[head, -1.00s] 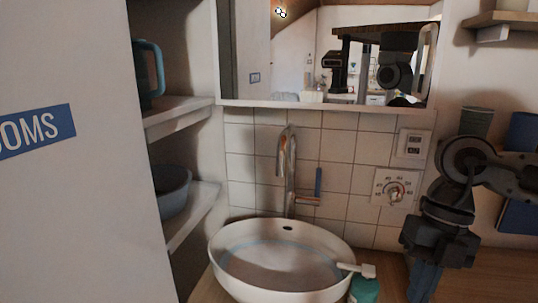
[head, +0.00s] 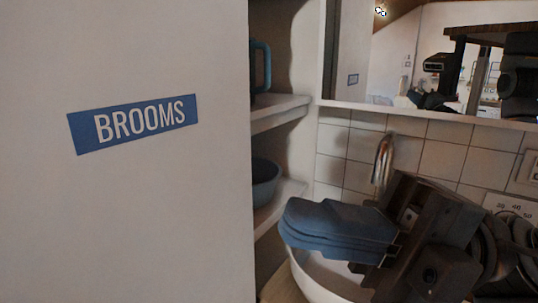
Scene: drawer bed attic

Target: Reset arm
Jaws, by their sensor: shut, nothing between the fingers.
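My gripper (head: 290,223) reaches in from the right in the head view, with its dark wrist and blue fingers pointing left. The fingers lie together, shut and empty. They hang in front of the white basin (head: 318,277) and hide much of it. The arm also covers the lower part of the chrome tap (head: 383,160).
A white door with a blue BROOMS sign (head: 133,124) fills the left. Beside it, shelves (head: 275,112) hold a blue mug (head: 260,68) and a bowl (head: 265,182). A mirror (head: 400,60) hangs on the tiled wall above the tap.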

